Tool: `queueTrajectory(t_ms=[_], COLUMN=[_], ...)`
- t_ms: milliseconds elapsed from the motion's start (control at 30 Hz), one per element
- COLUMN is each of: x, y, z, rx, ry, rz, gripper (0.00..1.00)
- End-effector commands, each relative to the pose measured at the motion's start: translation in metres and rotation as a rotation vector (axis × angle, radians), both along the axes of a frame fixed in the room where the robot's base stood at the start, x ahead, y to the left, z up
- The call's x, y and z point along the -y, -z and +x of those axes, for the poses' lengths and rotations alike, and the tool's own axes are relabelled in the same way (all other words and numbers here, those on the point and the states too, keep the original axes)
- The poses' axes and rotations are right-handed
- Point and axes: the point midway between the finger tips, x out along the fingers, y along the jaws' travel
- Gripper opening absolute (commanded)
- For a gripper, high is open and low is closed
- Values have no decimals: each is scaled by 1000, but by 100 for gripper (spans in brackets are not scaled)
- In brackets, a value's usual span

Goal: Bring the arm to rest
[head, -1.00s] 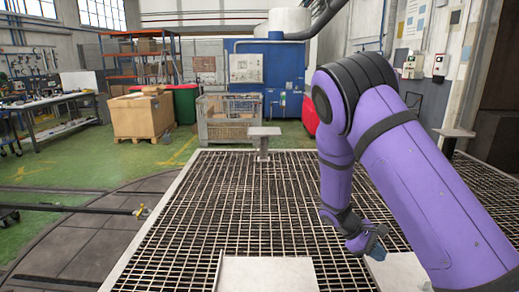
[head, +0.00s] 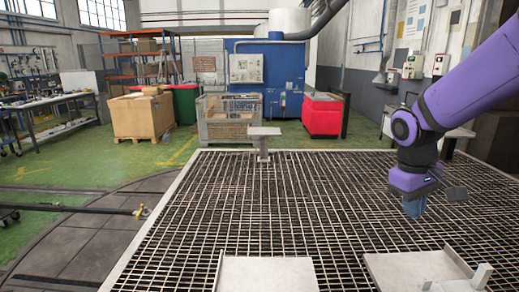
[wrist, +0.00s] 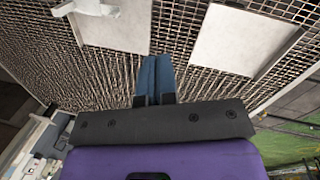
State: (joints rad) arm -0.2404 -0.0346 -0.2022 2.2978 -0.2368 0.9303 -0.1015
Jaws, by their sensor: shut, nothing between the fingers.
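My gripper (head: 414,207) shows at the right in the head view, at the end of my purple arm, pointing down above the metal grating (head: 215,215). In the wrist view its blue fingers (wrist: 154,77) are together with nothing between them. The gripper is apart from the pale plates near the front of the grating.
Pale plates lie at the front centre (head: 268,274) and front right (head: 415,268) of the grating. A small post with a flat top (head: 264,132) stands at its far edge. A mesh crate (head: 226,122) and a red cabinet (head: 322,116) stand beyond. The grating's middle is clear.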

Motion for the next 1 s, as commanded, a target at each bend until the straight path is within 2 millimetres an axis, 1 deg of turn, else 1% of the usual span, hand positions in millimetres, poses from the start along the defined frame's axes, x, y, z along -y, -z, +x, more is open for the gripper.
queueTrajectory(t_ms=[33,200,500,700,800,900,1000], x=[0,-2,-8,-14,-17,-20,-21], y=[-11,-41,-81,-98,-102,-104,-105], z=[-9,-40,-98,-136,-150,-159,-164], rx=[34,133,311,425,468,497,510], ry=[16,69,154,204,223,234,241], rz=[20,80,169,215,228,238,242], gripper=[0,0,0,0,0,0,0])
